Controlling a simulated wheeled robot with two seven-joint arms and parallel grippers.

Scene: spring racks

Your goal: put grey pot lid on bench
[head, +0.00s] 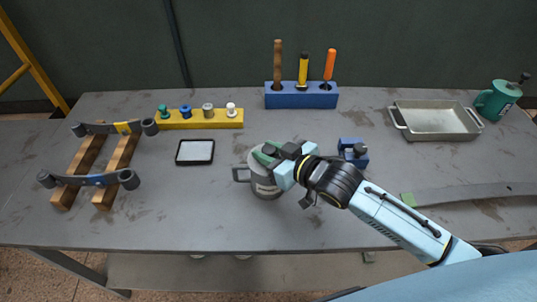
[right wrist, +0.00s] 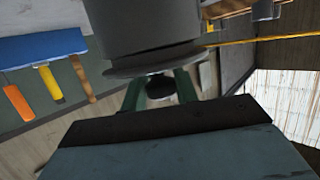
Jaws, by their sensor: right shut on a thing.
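The grey pot (head: 267,187) stands upright on the bench (head: 200,215) near its middle, its handle to the left. My right gripper (head: 268,153) is over the pot's top, its green fingers shut on the dark knob of the grey pot lid (right wrist: 150,62). In the right wrist view the knob (right wrist: 158,88) sits between the fingers, and the lid's disc lies against or very close to the pot's rim; I cannot tell if there is a gap. In the head view the gripper hides much of the lid. My left gripper is out of view.
A blue block (head: 353,152) is right of the pot. A black-framed tablet (head: 195,152) and yellow rack (head: 215,119) are left, a blue tool holder (head: 301,96) behind. Bare bench lies left of the pot.

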